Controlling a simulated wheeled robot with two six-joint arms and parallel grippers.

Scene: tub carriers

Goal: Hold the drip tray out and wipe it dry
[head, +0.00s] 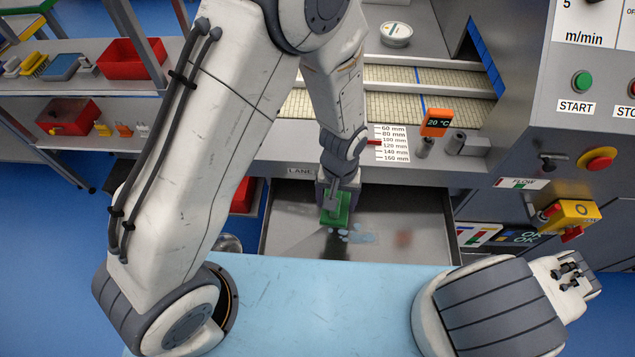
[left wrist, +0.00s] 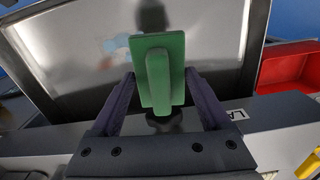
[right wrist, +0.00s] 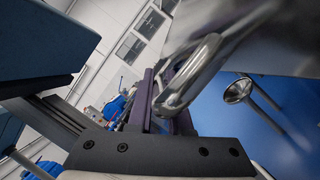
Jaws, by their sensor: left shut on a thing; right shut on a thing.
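The grey metal drip tray (head: 285,228) is pulled out below the machine's front, and its inside also shows in the left wrist view (left wrist: 55,60). Pale blue wet-looking patches (head: 362,238) and a faint reddish smear (head: 403,238) lie on its floor. My left gripper (head: 336,192) is shut on a green block with a grip (left wrist: 160,70), over the tray floor beside the blue patches. I cannot tell whether the block touches the floor. My right gripper (right wrist: 165,110) is shut on the tray's bent metal handle (right wrist: 192,75); the head view hides this hold.
A light blue surface (head: 310,300) covers the tray's near side. Valves and a yellow switch box (head: 572,214) stand right. Shelves with red bins (head: 130,58) stand left.

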